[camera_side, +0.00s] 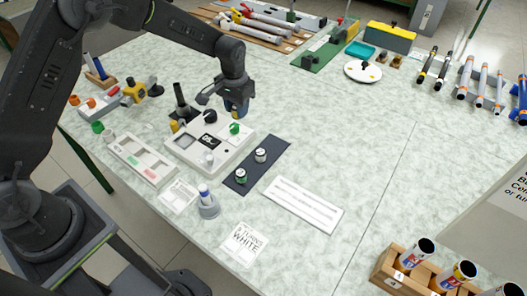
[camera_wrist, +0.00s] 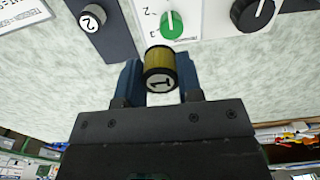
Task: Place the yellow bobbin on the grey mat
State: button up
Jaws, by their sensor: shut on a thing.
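The yellow bobbin (camera_wrist: 159,60) has dark ends and a "1" on its end face. It sits between the blue fingers of my gripper (camera_wrist: 159,78), which is shut on it. In the side view my gripper (camera_side: 237,110) is above the table, behind the grey mat; the bobbin is mostly hidden there. The mat shows at the upper left of the wrist view (camera_wrist: 118,38), holding a bobbin marked "2" (camera_wrist: 92,18).
The white control box (camera_side: 190,153) with a green knob and a black knob stands left of the mat. A white slotted strip (camera_side: 302,205) lies right of it. A grey cup (camera_side: 208,208) stands in front. The table to the right is mostly clear.

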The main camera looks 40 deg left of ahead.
send_over(270, 150)
notch_tip(270, 150, down, 6)
jog(key=shift+a+f, duration=0.1)
jog(key=shift+f, duration=1.95)
jog(key=shift+f, duration=0.2)
jog(key=o, duration=0.9)
notch_tip(270, 150, up, 12)
jog(key=shift+r, duration=0.2)
jog(key=shift+r, duration=0.1)
